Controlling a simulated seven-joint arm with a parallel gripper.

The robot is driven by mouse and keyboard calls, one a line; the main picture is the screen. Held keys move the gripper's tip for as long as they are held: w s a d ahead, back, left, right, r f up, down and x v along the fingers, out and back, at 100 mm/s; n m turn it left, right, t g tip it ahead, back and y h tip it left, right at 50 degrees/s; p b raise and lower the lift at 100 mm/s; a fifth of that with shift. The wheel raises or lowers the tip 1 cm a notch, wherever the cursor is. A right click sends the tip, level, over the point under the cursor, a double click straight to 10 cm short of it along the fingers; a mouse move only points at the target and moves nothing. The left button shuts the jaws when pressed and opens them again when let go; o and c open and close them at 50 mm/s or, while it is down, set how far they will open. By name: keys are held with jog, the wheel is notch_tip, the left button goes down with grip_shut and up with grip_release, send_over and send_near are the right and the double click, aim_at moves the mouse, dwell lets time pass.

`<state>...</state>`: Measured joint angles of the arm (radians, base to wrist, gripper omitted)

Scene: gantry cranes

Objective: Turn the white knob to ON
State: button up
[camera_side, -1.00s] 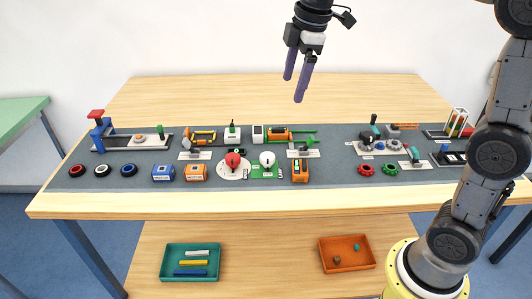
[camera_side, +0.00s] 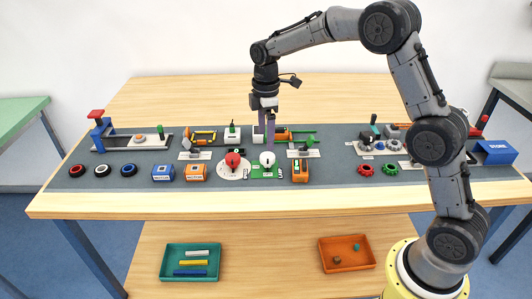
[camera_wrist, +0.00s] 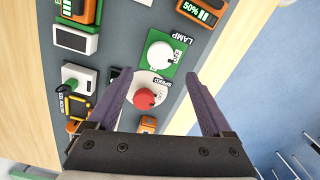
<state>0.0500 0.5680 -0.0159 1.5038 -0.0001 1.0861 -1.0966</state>
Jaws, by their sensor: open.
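The white knob (camera_side: 267,158) sits on a green plate (camera_wrist: 172,37) marked LAMP, near the middle of the mat. The knob shows whole in the wrist view (camera_wrist: 160,55), but its pointer direction is hard to read. My gripper (camera_side: 267,138) points down above the knob with its purple fingers apart and empty. In the wrist view its fingertips (camera_wrist: 157,76) are on either side, just short of the white knob in the picture. The fingers look above the knob and not touching it.
A red knob (camera_side: 232,159) on a white plate marked SPEED is directly left of the white knob. An orange device (camera_side: 300,172) stands close on its right. Switches and a white box (camera_side: 232,133) are behind. The table front edge is clear.

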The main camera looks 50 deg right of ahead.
aim_at(266, 156)
notch_tip(266, 156, down, 7)
jog(key=shift+f, duration=0.1)
jog(key=shift+c, duration=0.2)
grip_shut()
dwell(0.5)
